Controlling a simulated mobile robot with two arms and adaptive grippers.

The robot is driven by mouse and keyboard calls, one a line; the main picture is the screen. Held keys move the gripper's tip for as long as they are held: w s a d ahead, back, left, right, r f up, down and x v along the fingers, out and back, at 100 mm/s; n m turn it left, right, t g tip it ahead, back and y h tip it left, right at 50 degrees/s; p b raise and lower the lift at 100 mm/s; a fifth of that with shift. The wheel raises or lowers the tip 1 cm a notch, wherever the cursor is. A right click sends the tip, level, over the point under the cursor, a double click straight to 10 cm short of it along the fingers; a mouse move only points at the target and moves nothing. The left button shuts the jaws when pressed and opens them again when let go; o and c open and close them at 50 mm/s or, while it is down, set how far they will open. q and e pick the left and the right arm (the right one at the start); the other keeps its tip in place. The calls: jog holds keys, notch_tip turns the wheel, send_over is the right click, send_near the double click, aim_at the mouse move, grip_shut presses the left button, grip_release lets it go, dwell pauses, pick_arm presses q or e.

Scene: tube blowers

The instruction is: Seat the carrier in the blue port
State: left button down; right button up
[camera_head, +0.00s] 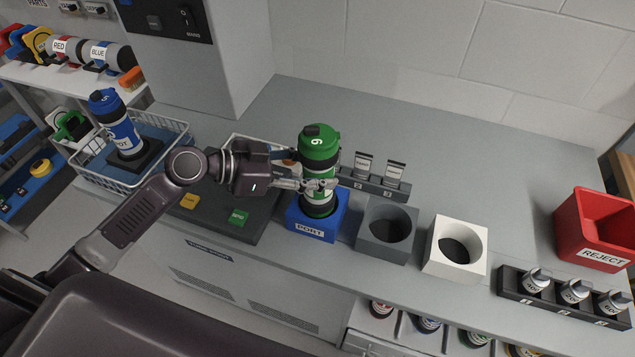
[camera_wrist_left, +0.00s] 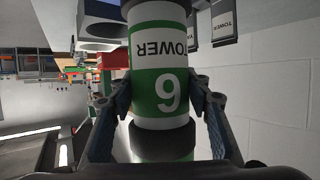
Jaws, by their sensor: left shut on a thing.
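The green carrier (camera_head: 319,150), with a white 6 on its cap, stands upright at the blue port (camera_head: 312,228). Its lower end is within the port's opening; how deep it sits I cannot tell. My left gripper (camera_head: 318,184) is shut on the carrier's body from the left. In the left wrist view, the fingers (camera_wrist_left: 163,100) clasp both sides of the carrier (camera_wrist_left: 160,60), whose label reads TOWER and 6. My right gripper is not in view.
A grey port (camera_head: 372,245) and a white port (camera_head: 440,262) stand right of the blue one. A blue carrier (camera_head: 120,130) stands in a wire basket (camera_head: 95,183) at left. A red reject bin (camera_head: 590,232) is at far right. A small label rack (camera_head: 372,186) stands behind.

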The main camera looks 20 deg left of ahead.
pick_arm(q)
notch_tip(320, 180, down, 4)
jog(key=shift+f+b, duration=0.1)
jog(key=shift+b, duration=1.1)
jog(key=c, duration=1)
grip_release()
jog(key=shift+c, duration=0.2)
jog(key=b+v, duration=0.3)
jog(key=v, duration=0.9)
